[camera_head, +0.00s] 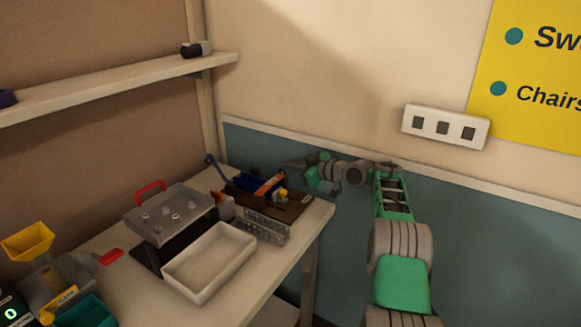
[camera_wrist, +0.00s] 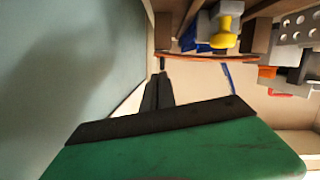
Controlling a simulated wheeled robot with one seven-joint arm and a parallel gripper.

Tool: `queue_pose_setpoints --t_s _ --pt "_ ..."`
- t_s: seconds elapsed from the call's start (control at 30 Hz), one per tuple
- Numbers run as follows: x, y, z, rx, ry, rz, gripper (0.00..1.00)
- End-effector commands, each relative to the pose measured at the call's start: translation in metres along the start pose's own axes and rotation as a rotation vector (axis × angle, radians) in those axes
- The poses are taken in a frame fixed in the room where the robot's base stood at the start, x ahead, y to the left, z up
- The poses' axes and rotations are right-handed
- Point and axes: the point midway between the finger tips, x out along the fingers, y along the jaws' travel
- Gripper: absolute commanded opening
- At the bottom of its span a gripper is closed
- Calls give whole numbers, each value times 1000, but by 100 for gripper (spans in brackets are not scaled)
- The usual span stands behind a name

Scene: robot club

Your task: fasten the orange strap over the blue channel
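The blue channel (camera_head: 243,184) sits on a dark brown board at the far end of the bench, and part of it shows in the wrist view (camera_wrist: 194,42). The orange strap (camera_head: 268,186) lies across the channel near a yellow knob (camera_head: 283,193). In the wrist view a thin, slightly curved orange band (camera_wrist: 205,57) runs beside the yellow knob (camera_wrist: 225,28); it looks like the strap edge-on. My gripper (camera_head: 286,165) is behind and right of the strap.
The wall is close behind my gripper. A blue lever (camera_head: 213,168) rises at the channel's left end.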

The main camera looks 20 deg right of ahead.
Motion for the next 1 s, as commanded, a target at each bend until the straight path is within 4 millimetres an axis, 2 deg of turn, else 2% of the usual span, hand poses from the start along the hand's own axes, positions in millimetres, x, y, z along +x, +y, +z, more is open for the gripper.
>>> queue_pose_setpoints --t_s 0.37,0.47,0.6,0.63,0.8,1.0 --pt "0 0 2 6 -6 0 0" --pt "-2 2 -12 3 -5 -2 0" --pt "-8 8 -51 -4 1 -6 0" --pt "-18 8 -39 2 -1 -2 0" --pt "-67 11 -37 0 -1 -2 0" --pt "-100 12 -38 -1 1 -6 0"
